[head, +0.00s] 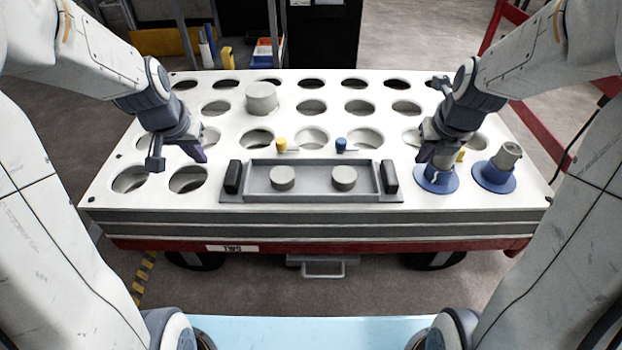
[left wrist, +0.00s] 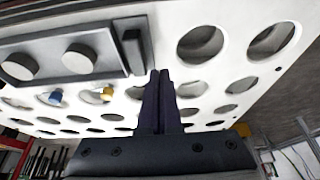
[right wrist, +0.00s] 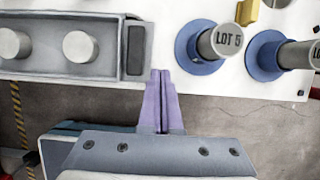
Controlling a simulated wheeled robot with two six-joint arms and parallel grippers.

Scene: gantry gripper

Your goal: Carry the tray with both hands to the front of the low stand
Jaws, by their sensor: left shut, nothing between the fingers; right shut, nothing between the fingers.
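The grey tray (head: 313,182) lies on the front middle of the white, hole-filled top (head: 236,122). It holds two short grey cylinders (head: 283,178) (head: 344,178) and has a black handle at its left end (head: 232,177) and right end (head: 389,176). My left gripper (head: 200,153) is shut and empty, left of the left handle and apart from it; its fingers show in the left wrist view (left wrist: 160,78). My right gripper (head: 422,155) is shut and empty, right of the right handle; in the right wrist view its fingers (right wrist: 160,80) point up just beside that handle (right wrist: 136,50).
Two blue-flanged pieces with grey cylinders (head: 437,180) (head: 494,176) stand right of the tray, one close under my right gripper. A yellow peg (head: 281,145) and a blue peg (head: 341,145) stand behind the tray. A larger grey cylinder (head: 261,97) stands farther back.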

